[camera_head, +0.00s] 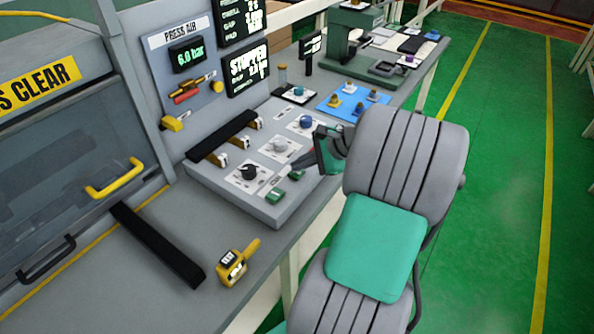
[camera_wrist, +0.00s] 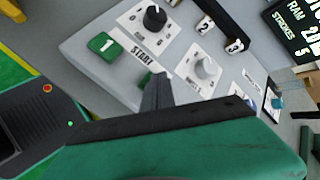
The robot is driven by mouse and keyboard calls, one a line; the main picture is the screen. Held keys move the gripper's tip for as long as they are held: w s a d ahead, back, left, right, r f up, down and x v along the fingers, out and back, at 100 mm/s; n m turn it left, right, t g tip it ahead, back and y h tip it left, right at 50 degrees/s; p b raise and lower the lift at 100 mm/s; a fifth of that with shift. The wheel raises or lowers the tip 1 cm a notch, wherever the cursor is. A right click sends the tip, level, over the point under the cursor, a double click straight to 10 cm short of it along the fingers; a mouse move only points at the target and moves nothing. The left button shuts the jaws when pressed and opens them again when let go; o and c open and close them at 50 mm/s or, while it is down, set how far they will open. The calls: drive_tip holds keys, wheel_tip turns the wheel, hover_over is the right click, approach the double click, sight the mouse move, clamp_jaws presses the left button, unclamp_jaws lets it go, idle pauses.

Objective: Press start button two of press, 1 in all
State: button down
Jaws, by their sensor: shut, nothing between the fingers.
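The press's grey control box (camera_head: 232,205) has two green start buttons near its front edge. Start button one (camera_head: 273,196) is square, marked 1 in the wrist view (camera_wrist: 103,45), and clear of my gripper. The second green button (camera_head: 297,175) lies to its right; in the wrist view it is a green sliver (camera_wrist: 144,79), mostly hidden by my fingers, and its number cannot be read. My gripper (camera_wrist: 157,84) is shut and empty, its tips right beside this button in the wrist view. I cannot tell whether they touch it. In the head view my arm hides part of the box's right end.
Black (camera_head: 247,172), grey (camera_head: 280,145) and blue (camera_head: 306,122) knobs stand behind the buttons. Toggle switches sit under a black bar (camera_head: 222,135). A yellow device (camera_head: 232,268) lies on the bench front. A blue mat (camera_head: 343,104) with small parts lies further back.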

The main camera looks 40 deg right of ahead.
sight(300, 173)
drive_tip(key=shift+f, duration=0.35)
idle(0.4)
drive_tip(key=shift+r+p, duration=1)
drive_tip(key=shift+p, duration=0.35)
wheel_tip(300, 173, up, 5)
drive_tip(key=p, duration=0.6)
drive_tip(key=shift+r, duration=0.1)
